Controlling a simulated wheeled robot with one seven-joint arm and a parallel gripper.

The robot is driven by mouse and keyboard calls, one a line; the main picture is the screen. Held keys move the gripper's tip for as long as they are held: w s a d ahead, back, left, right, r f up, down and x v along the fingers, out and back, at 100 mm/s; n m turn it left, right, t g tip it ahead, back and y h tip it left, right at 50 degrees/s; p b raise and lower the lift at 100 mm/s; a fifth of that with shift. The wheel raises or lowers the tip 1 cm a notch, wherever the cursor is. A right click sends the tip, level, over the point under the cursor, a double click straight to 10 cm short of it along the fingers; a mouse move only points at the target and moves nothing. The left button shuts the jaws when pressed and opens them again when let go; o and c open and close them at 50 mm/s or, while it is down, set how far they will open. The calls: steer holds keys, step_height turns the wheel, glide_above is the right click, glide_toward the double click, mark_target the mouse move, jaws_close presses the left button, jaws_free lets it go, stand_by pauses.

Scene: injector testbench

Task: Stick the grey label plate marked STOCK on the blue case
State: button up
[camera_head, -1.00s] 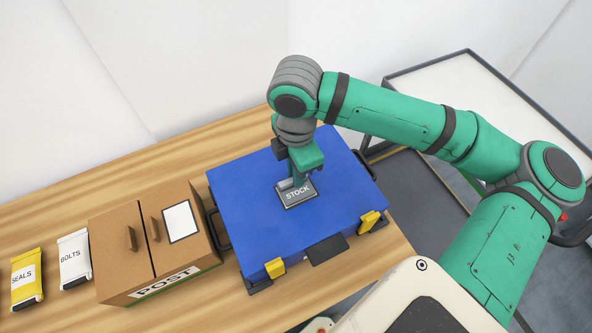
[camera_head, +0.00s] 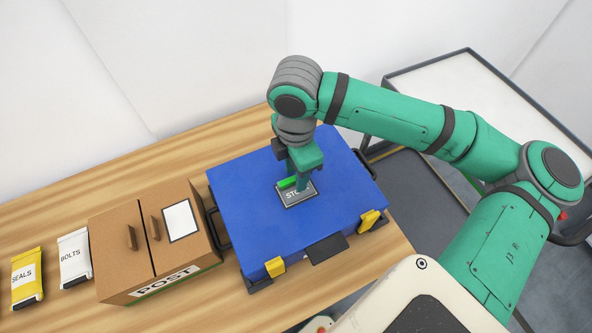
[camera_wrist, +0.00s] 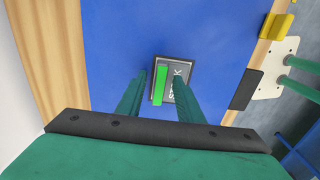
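The grey label plate marked STOCK (camera_head: 296,201) lies flat on the lid of the blue case (camera_head: 240,206), near the lid's middle. In the wrist view, the plate (camera_wrist: 175,64) has a raised bar on it that shows bright green (camera_wrist: 160,86). My gripper (camera_head: 294,182) is just above the plate. In the wrist view, its two fingers (camera_wrist: 161,82) stand apart on either side of the bar, with gaps visible, so it is open. One finger hides part of the word STOCK in the head view.
A brown two-door box marked POST (camera_head: 123,250) stands left of the case. White BOLTS (camera_head: 75,257) and yellow SEALS (camera_head: 27,280) packs lie further left. The case has yellow latches (camera_head: 275,267) along its front. Bare wood shows behind it.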

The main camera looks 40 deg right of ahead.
step_height(320, 180, up, 11)
stand_by(0.7)
steer(key=shift+f, duration=0.15)
